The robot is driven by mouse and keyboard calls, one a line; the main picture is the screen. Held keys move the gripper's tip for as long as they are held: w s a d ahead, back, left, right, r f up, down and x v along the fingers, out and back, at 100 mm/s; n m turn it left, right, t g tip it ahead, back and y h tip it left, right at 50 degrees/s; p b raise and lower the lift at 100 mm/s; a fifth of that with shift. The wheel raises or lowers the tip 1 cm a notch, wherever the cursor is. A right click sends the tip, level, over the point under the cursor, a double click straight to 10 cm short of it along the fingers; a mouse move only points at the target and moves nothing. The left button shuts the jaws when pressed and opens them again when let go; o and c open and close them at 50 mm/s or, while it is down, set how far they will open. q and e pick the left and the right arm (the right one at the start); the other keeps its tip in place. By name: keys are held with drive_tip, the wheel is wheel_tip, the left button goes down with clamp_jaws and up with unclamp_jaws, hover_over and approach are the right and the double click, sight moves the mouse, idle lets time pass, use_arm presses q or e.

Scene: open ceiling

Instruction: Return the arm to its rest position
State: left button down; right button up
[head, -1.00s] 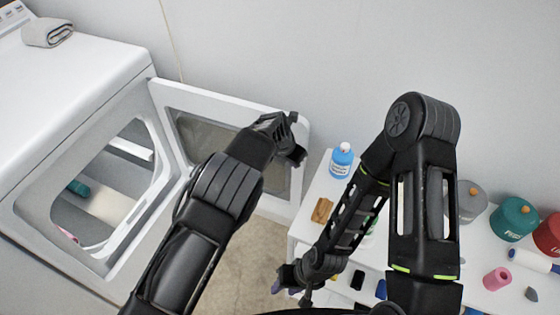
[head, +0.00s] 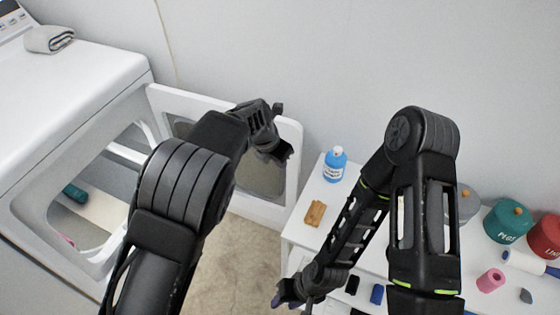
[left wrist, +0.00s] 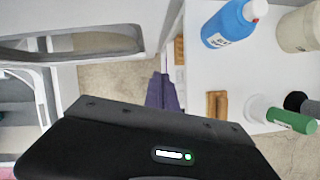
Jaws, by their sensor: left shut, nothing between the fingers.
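My left gripper (head: 272,140) is raised in front of the open dryer door (head: 292,165) in the head view. It is shut and holds nothing. Its arm comes in from the lower left, bent at a large dark joint. My right gripper (head: 295,294) hangs low by the left edge of the white table (head: 308,235). It is small and dark there, and I cannot tell whether its fingers are apart.
The white dryer (head: 85,85) stands at left with its door open and a grey folded towel (head: 50,39) on top. A blue bottle (head: 335,165) and a brown block (head: 315,213) stand on the table. Several canisters, including a teal one (head: 507,222), are at right.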

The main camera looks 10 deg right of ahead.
idle(0.4)
use_arm(q)
drive_tip(key=s+a+f+m+g+y, duration=0.1)
drive_tip(key=s+a+f+m, duration=0.45)
drive_tip(key=a+f, duration=0.35)
drive_tip(key=s+a+f+m+g+y, duration=0.1)
drive_tip(key=s+a+f+m, duration=0.4)
drive_tip(key=a+f, duration=0.4)
drive_tip(key=s+a+f+m+h, duration=0.1)
drive_tip(key=s+f+m+h, duration=0.1)
drive_tip(key=s+m, duration=1.1)
drive_tip(key=s, duration=0.9)
drive_tip(key=shift+a+f+m+h, duration=0.15)
drive_tip(key=shift+m+h, duration=0.2)
drive_tip(key=shift+h, duration=0.05)
